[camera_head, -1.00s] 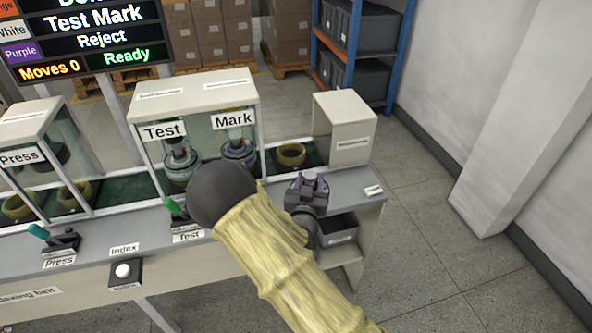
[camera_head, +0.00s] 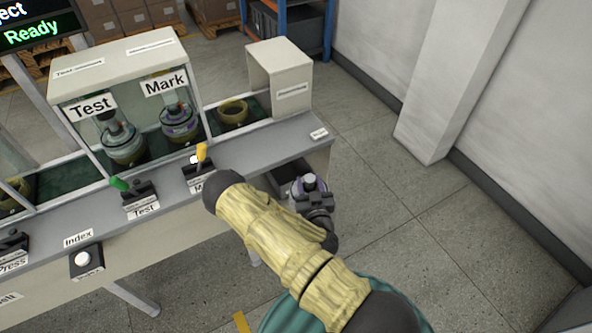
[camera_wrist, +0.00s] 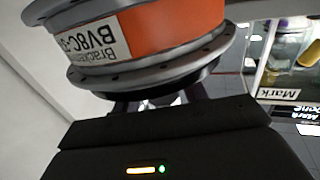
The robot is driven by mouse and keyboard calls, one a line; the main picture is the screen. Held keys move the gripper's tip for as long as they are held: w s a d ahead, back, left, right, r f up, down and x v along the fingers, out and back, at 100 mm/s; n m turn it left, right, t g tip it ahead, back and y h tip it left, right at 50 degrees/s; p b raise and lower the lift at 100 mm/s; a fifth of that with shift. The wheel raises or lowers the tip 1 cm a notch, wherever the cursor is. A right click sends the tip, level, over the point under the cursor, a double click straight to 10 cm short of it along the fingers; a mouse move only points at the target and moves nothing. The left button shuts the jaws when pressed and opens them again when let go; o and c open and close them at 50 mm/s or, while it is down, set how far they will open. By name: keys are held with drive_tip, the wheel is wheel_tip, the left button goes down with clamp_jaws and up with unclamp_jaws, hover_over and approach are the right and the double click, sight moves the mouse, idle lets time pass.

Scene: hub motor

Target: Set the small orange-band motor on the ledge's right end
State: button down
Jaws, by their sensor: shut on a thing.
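The orange-band motor (camera_wrist: 160,38) fills the top of the wrist view, its orange band carrying a white label with black print. The grey ledge (camera_head: 262,145) runs along the bench front. Its right end is bare apart from a small white label (camera_head: 319,133).
Motors stand behind the glass under Test (camera_head: 122,142) and Mark (camera_head: 178,122). Levers rise from the ledge at Test (camera_head: 122,185) and further right (camera_head: 201,155). A white housing (camera_head: 280,75) stands behind the ledge's right part. Floor is clear at right.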

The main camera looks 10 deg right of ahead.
drive_tip(key=shift+n+y, duration=0.3)
drive_tip(key=shift+y, duration=0.2)
drive_tip(key=s+d+f, duration=0.2)
drive_tip(key=d+f, duration=0.1)
drive_tip(key=s+d+f, duration=0.1)
drive_tip(key=shift+s+d+f, duration=0.3)
drive_tip(key=shift+f, duration=0.1)
